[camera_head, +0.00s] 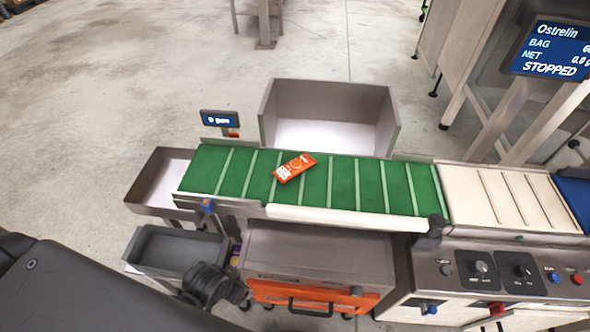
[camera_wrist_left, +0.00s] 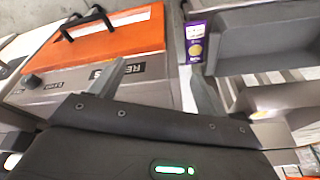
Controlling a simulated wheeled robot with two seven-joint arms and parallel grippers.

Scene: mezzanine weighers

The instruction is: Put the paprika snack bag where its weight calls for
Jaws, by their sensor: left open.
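An orange-red snack bag (camera_head: 295,168) lies flat and slightly turned on the green cleated belt (camera_head: 341,186), left of the belt's middle. Its lettering is too small to read, so I cannot confirm the flavour. A purple bag (camera_wrist_left: 195,43) stands beside a grey tray in the left wrist view, and only a sliver of purple shows in the head view. My left gripper (camera_wrist_left: 160,88) is open and empty, its two fingers apart near the orange-fronted box (camera_wrist_left: 125,38). In the head view my left wrist is low, in front of the belt. My right gripper is not seen.
A large steel bin (camera_head: 392,112) stands behind the belt. A steel tray (camera_head: 146,208) is at its left end, with a dark grey tray (camera_head: 200,266) in front. A small display (camera_head: 219,118) reads 0 gram. The big screen (camera_head: 550,48) reads STOPPED. A cream belt (camera_head: 490,197) adjoins at right.

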